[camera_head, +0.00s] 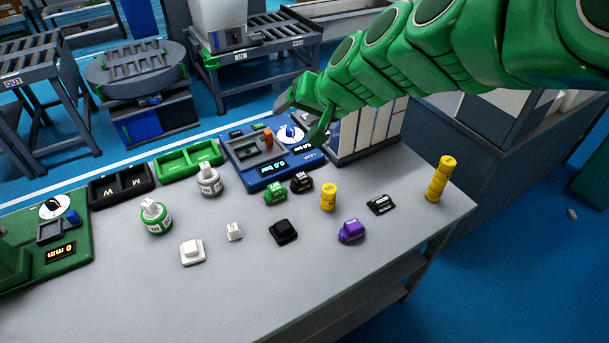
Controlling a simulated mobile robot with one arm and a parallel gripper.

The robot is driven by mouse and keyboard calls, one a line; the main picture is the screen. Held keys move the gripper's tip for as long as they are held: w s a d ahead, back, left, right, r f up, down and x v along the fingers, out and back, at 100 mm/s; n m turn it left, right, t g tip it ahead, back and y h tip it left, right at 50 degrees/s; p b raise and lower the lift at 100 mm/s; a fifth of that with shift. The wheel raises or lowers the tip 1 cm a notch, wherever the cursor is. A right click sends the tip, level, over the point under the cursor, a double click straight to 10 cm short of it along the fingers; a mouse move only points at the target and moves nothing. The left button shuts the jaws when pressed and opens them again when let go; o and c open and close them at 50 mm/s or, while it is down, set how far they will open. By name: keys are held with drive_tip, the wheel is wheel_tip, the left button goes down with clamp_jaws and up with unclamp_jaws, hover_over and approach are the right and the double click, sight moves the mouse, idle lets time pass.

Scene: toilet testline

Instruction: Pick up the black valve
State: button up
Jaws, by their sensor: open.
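Several small parts stand on the grey table (330,275). A small black block-shaped part with light markings (301,182), which looks like the black valve, stands just right of a similar green part (275,194). A plain black part with a square base (283,231) and a flat black part with white markings (380,204) are also there; I cannot tell for certain which is named the valve. My green gripper (298,121) is open and apparently empty. It is above the blue test station at the back of the table, behind and above the black parts.
A yellow cylinder (328,197), a purple part (351,231) and small white parts (234,231) stand close by. A taller yellow stack (440,178) is near the right edge. The blue station (262,177) and an upright white-panelled rack (365,132) stand behind. The front of the table is clear.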

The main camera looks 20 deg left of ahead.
drive_tip(key=w+a+f+m+t, duration=0.2)
drive_tip(key=w+a+m+t, duration=0.35)
drive_tip(key=w+a, duration=1.15)
drive_tip(key=m+h, duration=0.6)
drive_tip(key=h, duration=0.7)
approach(301, 175)
drive_tip(key=shift+n+t, duration=0.25)
drive_tip(key=w+a, duration=0.2)
drive_tip(key=w+a+r, duration=0.1)
drive_tip(key=w+a, duration=0.1)
drive_tip(key=w, duration=0.1)
drive_tip(key=w+a+r, duration=0.1)
drive_tip(key=w+a, duration=0.1)
drive_tip(key=shift+w+a, duration=0.2)
drive_tip(key=shift+w, duration=0.2)
drive_tip(key=s+d+f+h, duration=0.2)
drive_tip(key=s, duration=0.1)
drive_tip(key=s+d+f+g+h, duration=0.1)
drive_tip(key=s+d+f+h, duration=0.1)
drive_tip(key=shift+s+m, duration=0.2)
drive_tip(key=shift+m, duration=0.2)
drive_tip(key=shift+s+d+f, duration=0.2)
drive_tip(key=shift+s+d, duration=0.1)
drive_tip(key=shift+d, duration=0.05)
drive_tip(key=shift+x, duration=3.8)
drive_tip(key=shift+d+r, duration=0.15)
drive_tip(key=shift+c, duration=0.3)
